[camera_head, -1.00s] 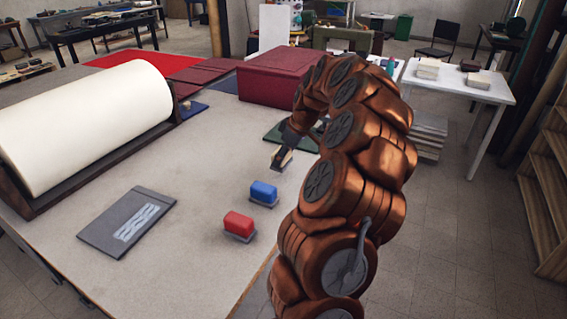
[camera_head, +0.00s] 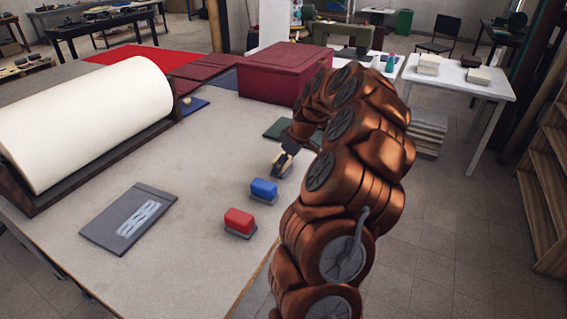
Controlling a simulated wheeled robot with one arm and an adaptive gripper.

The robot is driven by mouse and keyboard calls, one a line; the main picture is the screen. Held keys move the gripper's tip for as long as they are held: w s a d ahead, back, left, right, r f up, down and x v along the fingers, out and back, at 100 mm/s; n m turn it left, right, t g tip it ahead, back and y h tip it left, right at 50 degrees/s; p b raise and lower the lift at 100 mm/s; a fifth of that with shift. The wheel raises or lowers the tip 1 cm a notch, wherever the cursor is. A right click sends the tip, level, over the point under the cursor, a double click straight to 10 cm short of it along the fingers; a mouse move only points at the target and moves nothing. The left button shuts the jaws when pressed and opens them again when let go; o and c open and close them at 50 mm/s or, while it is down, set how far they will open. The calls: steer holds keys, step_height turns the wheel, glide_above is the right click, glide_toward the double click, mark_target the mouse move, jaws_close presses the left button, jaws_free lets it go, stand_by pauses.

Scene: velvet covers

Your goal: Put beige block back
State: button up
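My gripper (camera_head: 281,168) is low over the table, behind and to the right of the blue block. A small pale beige patch shows at its fingertips, perhaps the beige block, but it is too small to tell whether the fingers hold it. The blue block (camera_head: 264,188) sits on a grey base near the table's right edge. The red block (camera_head: 239,221) sits on a similar base nearer to me. A grey base seems to lie under my gripper, partly hidden by it.
A white roll (camera_head: 90,120) lies on the left. A dark board with a pale pattern (camera_head: 115,228) lies in front of it. A red box (camera_head: 285,72) and a green mat (camera_head: 280,130) are behind my gripper. The table's middle (camera_head: 200,160) is clear.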

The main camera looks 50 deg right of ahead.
steer(key=shift+o, duration=0.3)
steer(key=shift+r, duration=0.1)
steer(key=shift+r+p, duration=0.2)
steer(key=shift+p, duration=0.1)
steer(key=b+v, duration=0.3)
steer(key=v, duration=0.9)
steer(key=s+a+g, duration=0.3)
steer(key=a, duration=2.6)
steer(key=s+a+f+m+g, duration=0.1)
steer(key=s+a+f, duration=0.1)
steer(key=s, duration=0.5)
steer(key=s+a+f+m+g+h, duration=0.1)
steer(key=s+a+f, duration=0.2)
steer(key=s, duration=0.5)
steer(key=s+a+f+m+g, duration=0.1)
steer(key=s+a+f, duration=0.2)
steer(key=s+a, duration=0.2)
steer(key=shift+s, duration=1.2)
steer(key=shift+r, duration=0.15)
